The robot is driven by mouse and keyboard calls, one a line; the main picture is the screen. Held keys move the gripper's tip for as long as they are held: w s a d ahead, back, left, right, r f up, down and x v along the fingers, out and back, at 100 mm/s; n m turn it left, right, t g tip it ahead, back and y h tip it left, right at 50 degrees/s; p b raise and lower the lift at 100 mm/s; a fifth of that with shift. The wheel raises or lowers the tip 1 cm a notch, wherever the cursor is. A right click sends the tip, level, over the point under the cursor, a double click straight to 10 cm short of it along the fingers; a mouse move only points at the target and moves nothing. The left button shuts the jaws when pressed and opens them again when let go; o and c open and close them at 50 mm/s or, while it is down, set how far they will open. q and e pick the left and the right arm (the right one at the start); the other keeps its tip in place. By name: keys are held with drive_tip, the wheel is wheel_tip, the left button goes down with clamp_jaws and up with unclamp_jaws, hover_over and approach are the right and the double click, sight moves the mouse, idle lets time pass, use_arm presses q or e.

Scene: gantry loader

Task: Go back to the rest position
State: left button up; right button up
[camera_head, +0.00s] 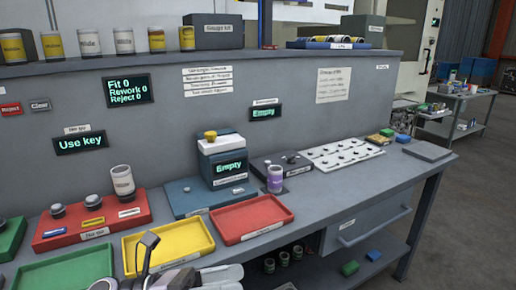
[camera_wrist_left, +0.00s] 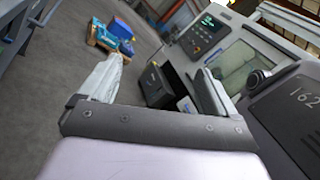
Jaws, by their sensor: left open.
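My left gripper (camera_head: 222,277) shows at the bottom edge of the head view, in front of the bench, its pale fingers pointing right. In the left wrist view the same gripper (camera_wrist_left: 160,78) has its two fingers well apart with nothing between them. It is open and empty. Beyond the fingers are the grey floor and a dark open box (camera_wrist_left: 156,86) next to a machine with a lit panel (camera_wrist_left: 204,33). My right gripper is not in view.
The bench holds a green tray (camera_head: 65,272), a yellow tray (camera_head: 168,245), a red tray (camera_head: 252,219), a key station (camera_head: 222,162) reading "Empty" and a purple-banded jar (camera_head: 275,179). A white rack (camera_head: 341,153) stands further right. Open floor (camera_head: 470,220) lies right of the bench.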

use_arm(q)
drive_tip(key=a+f+n+t+y, duration=0.5)
drive_tip(key=f+n+t+y, duration=0.15)
drive_tip(key=n, duration=0.95)
drive_tip(key=a+f+n+t+y, duration=0.45)
drive_tip(key=f+n+t, duration=0.2)
drive_tip(key=n, duration=0.85)
drive_tip(key=s+a+f+n+g+y, duration=0.2)
drive_tip(key=s+f+n+y, duration=0.1)
drive_tip(key=s+f+n, duration=0.3)
drive_tip(key=s+a+f+n+g+y+p, duration=0.1)
drive_tip(key=s+a+f+n+g+y, duration=0.2)
drive_tip(key=s+f+n, duration=0.3)
wheel_tip(320, 180, down, 3)
drive_tip(key=shift+a+r, duration=0.15)
drive_tip(key=shift+a, duration=0.1)
